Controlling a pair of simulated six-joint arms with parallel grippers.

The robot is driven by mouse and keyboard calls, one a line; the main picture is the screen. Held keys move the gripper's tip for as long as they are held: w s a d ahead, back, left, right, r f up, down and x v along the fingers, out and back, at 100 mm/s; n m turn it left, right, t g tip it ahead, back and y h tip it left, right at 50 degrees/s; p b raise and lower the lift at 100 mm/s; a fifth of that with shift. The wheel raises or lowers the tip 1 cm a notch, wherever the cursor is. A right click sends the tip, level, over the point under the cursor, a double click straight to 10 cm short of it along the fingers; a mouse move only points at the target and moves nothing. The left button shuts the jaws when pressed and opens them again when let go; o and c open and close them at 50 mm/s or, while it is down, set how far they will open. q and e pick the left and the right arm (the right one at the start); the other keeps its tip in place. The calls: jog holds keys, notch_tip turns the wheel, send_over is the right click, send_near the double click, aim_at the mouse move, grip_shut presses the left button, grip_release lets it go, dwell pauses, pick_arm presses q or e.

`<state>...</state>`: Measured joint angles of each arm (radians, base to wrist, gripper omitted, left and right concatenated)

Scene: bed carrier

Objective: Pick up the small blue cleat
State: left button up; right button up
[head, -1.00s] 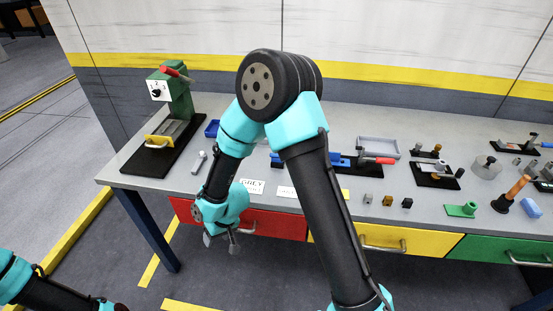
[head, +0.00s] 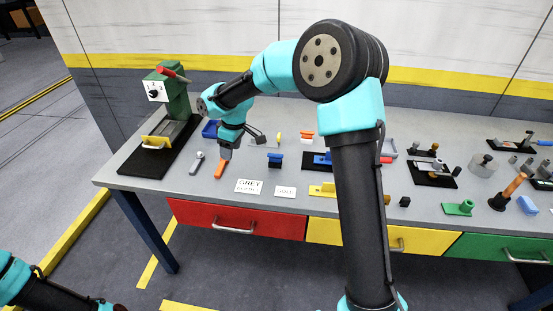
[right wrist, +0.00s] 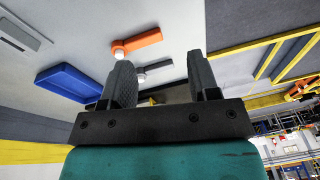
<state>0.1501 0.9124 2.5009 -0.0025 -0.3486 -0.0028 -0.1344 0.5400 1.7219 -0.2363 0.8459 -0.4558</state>
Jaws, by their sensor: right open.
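A small blue cleat-like piece (head: 275,159) stands on the grey table, right of an orange bar. Another light blue piece (head: 529,207) lies near the table's right end; I cannot tell for sure which is the named cleat. My right gripper (head: 243,146) is over the left part of the table, left of the first blue piece and apart from it. In the right wrist view its jaws (right wrist: 165,76) are apart and empty. My left arm shows only at the lower left corner, with its gripper cut off.
A blue tray (head: 210,129) and a green machine (head: 176,95) stand to the left. The orange bar (head: 222,168) lies close to the gripper and also shows in the right wrist view (right wrist: 138,43). A blue block on a black base (head: 320,160) stands further right.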

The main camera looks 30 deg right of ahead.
notch_tip(320, 180, up, 7)
jog(key=n+h, duration=0.2)
send_over(276, 154)
jog(key=shift+s+d+g, duration=0.15)
jog(key=shift+d+g, duration=0.05)
jog(key=shift+g, duration=0.2)
jog(key=shift+f, duration=0.1)
notch_tip(276, 154, down, 12)
jog(key=shift+f, duration=0.1)
jog(key=shift+a+f, duration=0.15)
jog(key=shift+f, duration=1.15)
jog(key=shift+a+f, duration=0.1)
jog(key=shift+f, duration=1.2)
grip_shut()
